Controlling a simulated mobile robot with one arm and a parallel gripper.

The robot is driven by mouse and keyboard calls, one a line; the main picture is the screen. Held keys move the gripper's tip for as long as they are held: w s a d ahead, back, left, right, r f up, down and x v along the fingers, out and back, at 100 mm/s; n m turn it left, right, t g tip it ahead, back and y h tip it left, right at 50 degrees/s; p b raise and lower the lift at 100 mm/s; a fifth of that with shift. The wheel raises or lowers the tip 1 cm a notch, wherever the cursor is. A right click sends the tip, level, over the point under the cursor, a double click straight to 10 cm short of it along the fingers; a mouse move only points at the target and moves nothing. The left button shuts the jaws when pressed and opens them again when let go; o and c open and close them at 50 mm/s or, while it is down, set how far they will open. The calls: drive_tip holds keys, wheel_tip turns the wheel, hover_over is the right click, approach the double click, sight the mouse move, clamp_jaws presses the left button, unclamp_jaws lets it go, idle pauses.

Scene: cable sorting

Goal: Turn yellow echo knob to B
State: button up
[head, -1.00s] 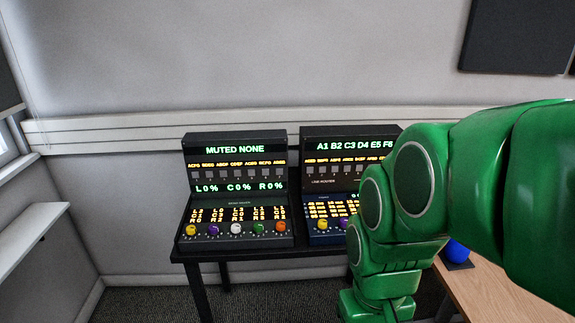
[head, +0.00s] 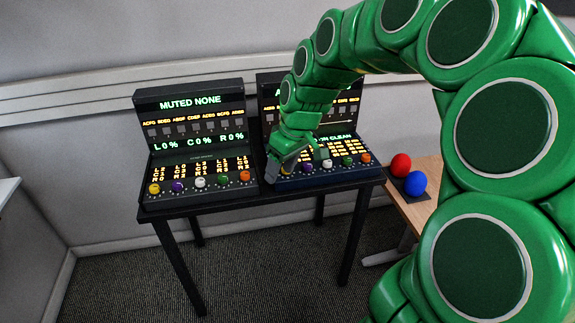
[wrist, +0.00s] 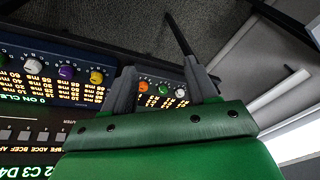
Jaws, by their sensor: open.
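The right console (head: 330,180) has a blue sloping panel reading "ON CLEAN", with a row of coloured knobs along its front. Its yellow knob (wrist: 97,77) shows in the upside-down wrist view, beside a purple knob (wrist: 66,72). In the head view my gripper mostly covers that yellow knob. My gripper (head: 280,170) hangs over the front left corner of this console. In the wrist view my gripper (wrist: 161,75) is open and empty, with the yellow knob outside the jaws, left of the left finger. The knob's pointer is too small to read.
The left console (head: 195,150) reads "MUTED NONE" and has its own yellow knob (head: 154,188). Its orange knob (wrist: 143,86) appears between my fingers in the wrist view. Both consoles stand on a black table (head: 225,205). Red (head: 401,165) and blue (head: 414,184) balls lie right.

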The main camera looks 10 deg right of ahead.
drive_tip(key=w+d+f+n+t, duration=0.1)
drive_tip(key=w+d+f, duration=0.35)
drive_tip(key=w, duration=0.45)
drive_tip(key=w+d+f+n+t, duration=0.1)
drive_tip(key=w+d+f, duration=0.35)
drive_tip(key=w, duration=0.45)
drive_tip(key=shift+a+x, duration=0.2)
drive_tip(key=shift+x, duration=1.85)
drive_tip(key=shift+a+x, duration=0.25)
drive_tip(key=shift+x, duration=1.8)
drive_tip(key=shift+d+r, duration=0.1)
drive_tip(key=c, duration=1)
